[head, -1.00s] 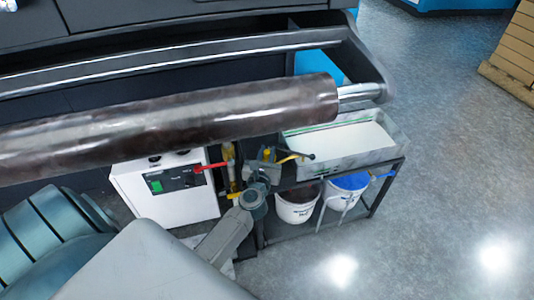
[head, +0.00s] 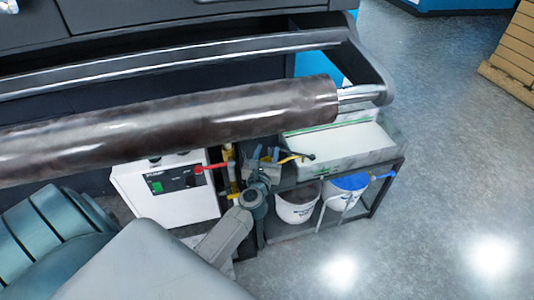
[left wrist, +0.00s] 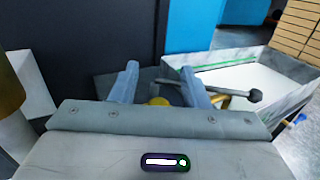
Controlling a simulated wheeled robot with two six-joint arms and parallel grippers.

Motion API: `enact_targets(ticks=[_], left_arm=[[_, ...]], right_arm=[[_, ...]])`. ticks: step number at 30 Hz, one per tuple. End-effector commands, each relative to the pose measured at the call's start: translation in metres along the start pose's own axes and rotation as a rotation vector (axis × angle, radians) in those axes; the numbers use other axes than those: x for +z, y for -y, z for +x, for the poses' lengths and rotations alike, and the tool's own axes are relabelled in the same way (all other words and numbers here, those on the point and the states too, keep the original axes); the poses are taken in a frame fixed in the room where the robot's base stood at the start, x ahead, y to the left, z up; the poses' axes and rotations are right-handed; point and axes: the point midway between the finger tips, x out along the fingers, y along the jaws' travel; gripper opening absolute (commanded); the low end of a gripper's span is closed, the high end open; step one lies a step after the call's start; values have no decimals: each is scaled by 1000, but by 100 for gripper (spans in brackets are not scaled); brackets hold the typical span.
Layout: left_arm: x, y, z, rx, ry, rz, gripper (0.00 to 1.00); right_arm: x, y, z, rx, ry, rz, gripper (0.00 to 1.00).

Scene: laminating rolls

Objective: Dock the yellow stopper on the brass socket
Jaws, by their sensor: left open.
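My left gripper (head: 265,156) is open, at the end of the arm beside the low rack. Its two blue fingers stand apart in the left wrist view (left wrist: 160,82). A small rounded yellow piece (left wrist: 158,101), apparently the yellow stopper, shows low between the fingers, partly hidden by the gripper body. I cannot tell whether anything touches it. I cannot make out the brass socket; the gripper may cover it. My right gripper is not in view.
A yellow lever with a dark knob (left wrist: 255,95) is just right of the fingers. A red-handled valve (head: 205,167) is left. A white tray (head: 392,160) sits on the rack above two buckets. A large dark roller (head: 180,126) lies above. Open floor is right.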

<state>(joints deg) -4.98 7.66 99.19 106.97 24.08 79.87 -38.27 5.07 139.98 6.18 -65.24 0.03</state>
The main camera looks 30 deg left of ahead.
Motion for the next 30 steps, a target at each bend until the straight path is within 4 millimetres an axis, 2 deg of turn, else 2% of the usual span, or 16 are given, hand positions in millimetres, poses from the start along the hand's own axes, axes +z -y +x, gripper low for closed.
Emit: enact_targets(ticks=[6,12,15,21,23,26,30], left_arm=[[-2,0,-55,0,-4,0,42],[-1,0,-96,0,-2,-1,42],[-1,0,-109,-1,-1,0,42],[5,3,-122,-24,17,51,42],[13,10,-128,-68,48,146,42],[32,31,-144,-194,139,441,42],[43,69,-186,-428,317,1051,42]], right_arm=[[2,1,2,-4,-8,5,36],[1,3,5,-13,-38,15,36],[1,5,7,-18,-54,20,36],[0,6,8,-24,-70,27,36],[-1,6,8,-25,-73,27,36],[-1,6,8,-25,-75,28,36],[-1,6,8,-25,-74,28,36]])
